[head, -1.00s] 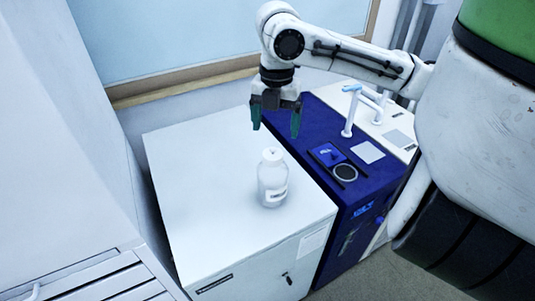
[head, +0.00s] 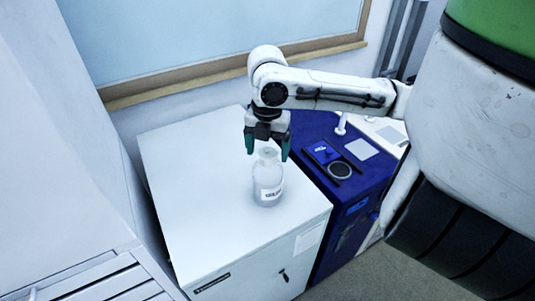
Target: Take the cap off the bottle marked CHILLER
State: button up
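A clear bottle (head: 267,183) with a white label stands upright on the white cabinet top (head: 190,170). The label print is too small to read. Its white cap (head: 268,154) is on the bottle's neck, partly hidden by my gripper. My gripper (head: 267,154) points down over the bottle, with its two green fingers apart on either side of the cap. It is open and holds nothing. Whether a finger touches the cap cannot be told.
A dark blue instrument (head: 335,215) with a round plate and small screen stands right of the cabinet. A white tap-like fitting (head: 341,123) rises behind it. Drawers (head: 100,275) are at the lower left. The cabinet top's left side is clear.

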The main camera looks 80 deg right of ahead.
jog(key=c, duration=1.1)
jog(key=shift+o, duration=0.2)
